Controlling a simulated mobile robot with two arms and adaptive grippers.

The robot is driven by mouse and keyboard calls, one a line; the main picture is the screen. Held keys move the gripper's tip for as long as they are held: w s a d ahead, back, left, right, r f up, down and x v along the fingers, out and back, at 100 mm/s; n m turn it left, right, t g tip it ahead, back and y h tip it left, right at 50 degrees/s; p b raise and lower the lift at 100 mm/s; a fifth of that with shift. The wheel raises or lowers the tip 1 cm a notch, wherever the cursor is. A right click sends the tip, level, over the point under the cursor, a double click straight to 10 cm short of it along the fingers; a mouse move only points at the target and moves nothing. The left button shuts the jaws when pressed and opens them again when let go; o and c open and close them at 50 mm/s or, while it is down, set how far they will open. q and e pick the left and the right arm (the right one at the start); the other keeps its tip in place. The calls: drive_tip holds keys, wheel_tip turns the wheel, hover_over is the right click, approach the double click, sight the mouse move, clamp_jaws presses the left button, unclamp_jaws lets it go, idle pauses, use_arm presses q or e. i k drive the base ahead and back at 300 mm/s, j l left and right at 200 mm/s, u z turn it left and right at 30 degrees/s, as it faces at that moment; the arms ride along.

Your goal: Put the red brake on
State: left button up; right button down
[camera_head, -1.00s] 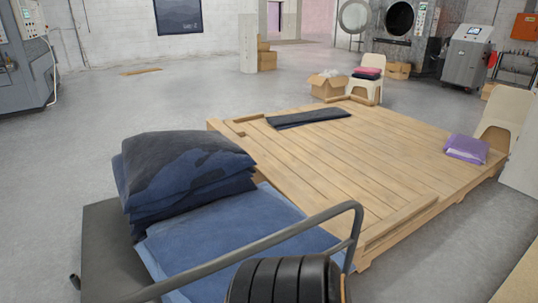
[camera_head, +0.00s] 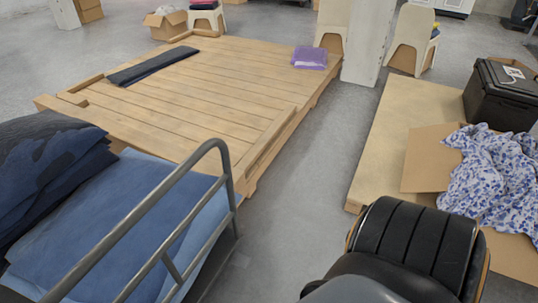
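No red brake shows in the head view. A grey metal tube rail (camera_head: 130,213) crosses the lower left, beside a platform loaded with folded blue fabric (camera_head: 95,225). A dark blue stack (camera_head: 45,170) lies at the far left. The wheels and underside of this platform are hidden or out of frame. A black ribbed rounded part (camera_head: 415,245) with a brown edge fills the lower right; I cannot tell what it belongs to. Neither of my grippers is in view.
A wooden slatted platform (camera_head: 200,92) bears dark folded cloth (camera_head: 152,66) and a purple packet (camera_head: 309,57). On the right are a plywood board (camera_head: 408,118), a black box (camera_head: 502,92) and a cardboard box (camera_head: 430,157) with floral fabric (camera_head: 498,175). Grey floor (camera_head: 300,180) between is clear.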

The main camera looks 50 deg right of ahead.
sight(240, 260)
drive_tip(key=z, duration=1.3)
